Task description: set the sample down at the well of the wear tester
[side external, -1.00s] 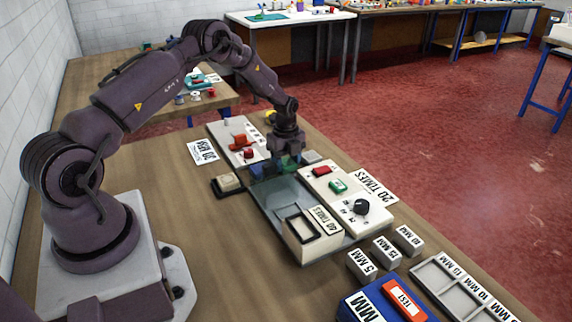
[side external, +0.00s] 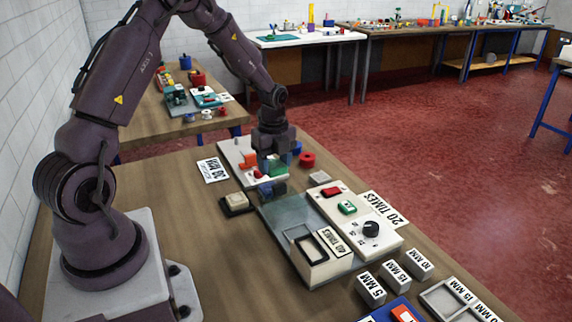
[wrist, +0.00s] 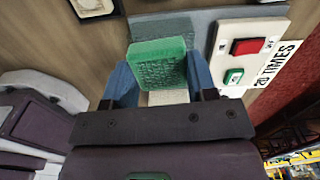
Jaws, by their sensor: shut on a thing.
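My gripper (side external: 273,163) is shut on a green textured sample (side external: 278,168). In the wrist view the sample (wrist: 158,63) sits between the two blue fingers, its patterned face towards the camera. The gripper holds it above the far end of a grey plate (side external: 290,212). The wear tester's white panel (side external: 345,205) with a red button, a green button and a black dial lies beside the plate. I cannot tell which part is the well.
Behind the gripper lies another white panel (side external: 238,153) with coloured parts, beside a 30 MIN card (side external: 212,169). A cream block in a black tray (side external: 236,202) sits left of the plate. Several MM-marked blocks (side external: 396,274) stand near right. The table at left is clear.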

